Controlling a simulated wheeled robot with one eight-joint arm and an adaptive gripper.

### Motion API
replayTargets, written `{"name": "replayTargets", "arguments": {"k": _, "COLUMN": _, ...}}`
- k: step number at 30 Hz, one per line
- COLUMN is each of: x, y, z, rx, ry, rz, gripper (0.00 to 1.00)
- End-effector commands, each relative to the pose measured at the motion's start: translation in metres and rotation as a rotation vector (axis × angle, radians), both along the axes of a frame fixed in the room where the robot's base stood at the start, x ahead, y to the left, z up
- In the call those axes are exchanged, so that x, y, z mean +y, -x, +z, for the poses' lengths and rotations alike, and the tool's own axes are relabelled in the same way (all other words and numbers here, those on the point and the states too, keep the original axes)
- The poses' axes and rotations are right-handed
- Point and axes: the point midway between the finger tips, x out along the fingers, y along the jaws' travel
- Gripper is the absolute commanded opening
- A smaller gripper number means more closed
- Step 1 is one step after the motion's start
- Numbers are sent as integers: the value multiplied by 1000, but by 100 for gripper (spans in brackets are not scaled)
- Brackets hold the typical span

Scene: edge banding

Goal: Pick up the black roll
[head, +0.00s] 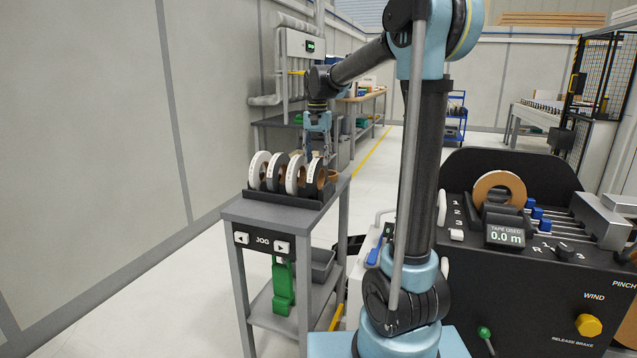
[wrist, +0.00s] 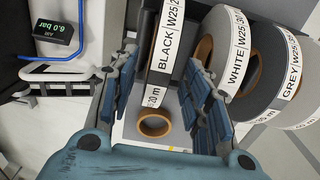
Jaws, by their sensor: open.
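The black roll, with a white label reading BLACK W25, is the leftmost roll in the wrist view (wrist: 164,48). It appears to be the rightmost of the row in the head view (head: 314,172), standing upright in the rack (head: 290,200). My gripper (head: 318,151) points down right over that roll. In the wrist view my gripper (wrist: 165,95) is open, one finger on each side of the roll's near edge. I cannot tell whether either finger touches it.
The white roll (wrist: 231,50) stands close beside my right finger, with the grey roll (wrist: 291,75) beyond. A small tan ring (wrist: 154,123) lies below. The rack stands on a grey JOG stand (head: 240,212). A black machine (head: 465,258) is on the right.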

Motion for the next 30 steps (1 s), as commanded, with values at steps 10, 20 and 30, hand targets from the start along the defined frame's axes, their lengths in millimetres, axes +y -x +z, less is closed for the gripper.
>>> {"name": "replayTargets", "arguments": {"k": 10, "x": -1, "y": 1, "z": -29, "rx": 0, "ry": 0, "rz": 0, "gripper": 44}}
{"name": "replayTargets", "arguments": {"k": 20, "x": -1, "y": 1, "z": -29, "rx": 0, "ry": 0, "rz": 0, "gripper": 10}}
{"name": "replayTargets", "arguments": {"k": 30, "x": -1, "y": 1, "z": -29, "rx": 0, "ry": 0, "rz": 0, "gripper": 0}}
